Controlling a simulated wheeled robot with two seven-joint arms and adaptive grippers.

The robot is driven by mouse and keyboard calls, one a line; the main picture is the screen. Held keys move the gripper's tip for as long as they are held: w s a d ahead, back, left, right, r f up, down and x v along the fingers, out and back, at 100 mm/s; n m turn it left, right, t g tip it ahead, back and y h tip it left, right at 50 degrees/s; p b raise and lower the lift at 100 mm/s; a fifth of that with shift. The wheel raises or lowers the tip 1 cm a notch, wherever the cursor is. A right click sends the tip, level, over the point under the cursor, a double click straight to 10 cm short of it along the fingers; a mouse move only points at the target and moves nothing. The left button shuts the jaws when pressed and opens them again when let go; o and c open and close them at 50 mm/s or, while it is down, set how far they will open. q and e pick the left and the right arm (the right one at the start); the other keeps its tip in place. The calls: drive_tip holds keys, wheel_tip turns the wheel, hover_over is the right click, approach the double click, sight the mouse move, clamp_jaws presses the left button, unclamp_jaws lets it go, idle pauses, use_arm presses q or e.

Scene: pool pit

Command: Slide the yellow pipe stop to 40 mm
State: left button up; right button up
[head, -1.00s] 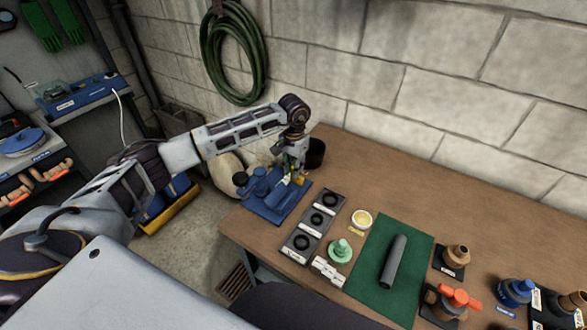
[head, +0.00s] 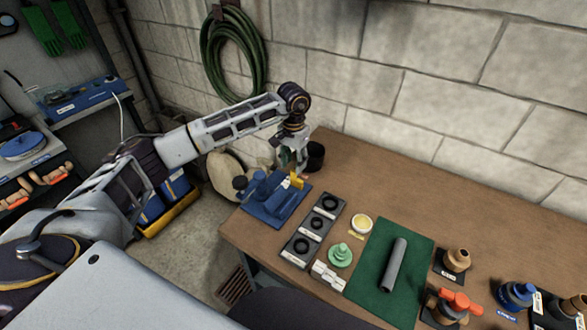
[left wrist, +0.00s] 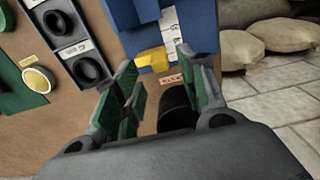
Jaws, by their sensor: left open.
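The yellow pipe stop (head: 297,182) shows at the back right of the blue jig (head: 268,211) on the bench's left end. In the left wrist view the yellow stop (left wrist: 152,60) sits against the blue body, beside a white marked scale (left wrist: 172,35) too small to read. My left gripper (head: 291,165) is just above and behind the stop. In the left wrist view its green-padded fingers (left wrist: 165,85) are spread, with nothing gripped between them. The stop appears beyond the fingertips, apart from them. My right gripper is out of view.
A black cup (head: 315,155) stands close behind the jig and shows under the fingers in the left wrist view (left wrist: 178,108).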

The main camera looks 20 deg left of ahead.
sight(293, 171)
use_arm(q)
wheel_tip(293, 171, up, 8)
drive_tip(key=shift+f, duration=0.25)
idle(0.7)
